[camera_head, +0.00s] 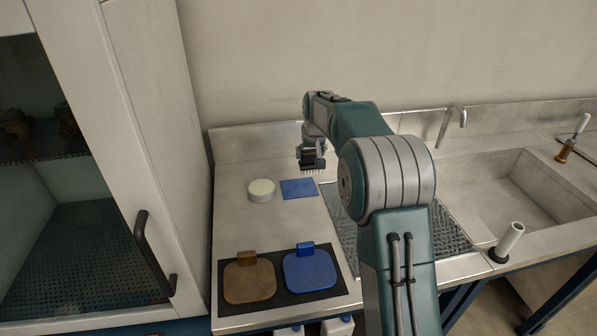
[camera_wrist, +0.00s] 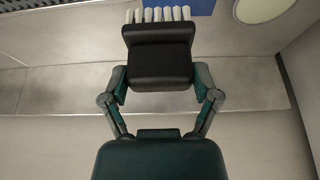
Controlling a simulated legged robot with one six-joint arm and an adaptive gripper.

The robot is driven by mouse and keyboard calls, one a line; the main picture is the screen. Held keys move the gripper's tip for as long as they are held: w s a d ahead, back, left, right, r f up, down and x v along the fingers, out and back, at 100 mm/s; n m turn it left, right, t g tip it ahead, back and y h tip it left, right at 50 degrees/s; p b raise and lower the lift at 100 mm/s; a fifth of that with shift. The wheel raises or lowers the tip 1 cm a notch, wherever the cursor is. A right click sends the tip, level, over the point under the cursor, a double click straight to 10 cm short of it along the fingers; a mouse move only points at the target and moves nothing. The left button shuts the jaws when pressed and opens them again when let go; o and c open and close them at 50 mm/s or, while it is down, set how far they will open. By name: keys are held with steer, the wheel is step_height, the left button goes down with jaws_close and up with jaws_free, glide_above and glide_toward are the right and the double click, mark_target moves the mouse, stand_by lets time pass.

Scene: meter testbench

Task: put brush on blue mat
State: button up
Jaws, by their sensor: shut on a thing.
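My gripper (camera_head: 309,146) is shut on the brush (camera_head: 311,158), a black block with a row of pale bristles. In the wrist view the black brush body (camera_wrist: 160,62) sits between the two fingers, with its white bristles pointing to the top of the picture. The brush is held in the air with the bristles down, by the far right corner of the flat blue mat (camera_head: 297,189). A part of the blue mat (camera_wrist: 190,7) shows beyond the bristles in the wrist view. I cannot tell the exact height of the brush above it.
A round white object (camera_head: 261,190) stands left of the mat. A black tray (camera_head: 282,293) with a brown pad (camera_head: 249,281) and a blue pad (camera_head: 309,271) lies at the near edge. A perforated drain plate (camera_head: 347,235) and a sink (camera_head: 508,203) are to the right.

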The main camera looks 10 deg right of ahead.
mark_target(300, 161)
steer(key=f, duration=0.1)
steer(key=w+a+f, duration=0.1)
steer(key=a+f, duration=0.1)
steer(key=shift+w+a+f, duration=0.25)
steer(key=shift+w+f, duration=0.05)
steer(key=f, duration=0.3)
steer(key=shift+w+a+f, duration=0.15)
steer(key=shift+a+f, duration=0.1)
steer(key=shift+f, duration=0.15)
steer(key=o, duration=1)
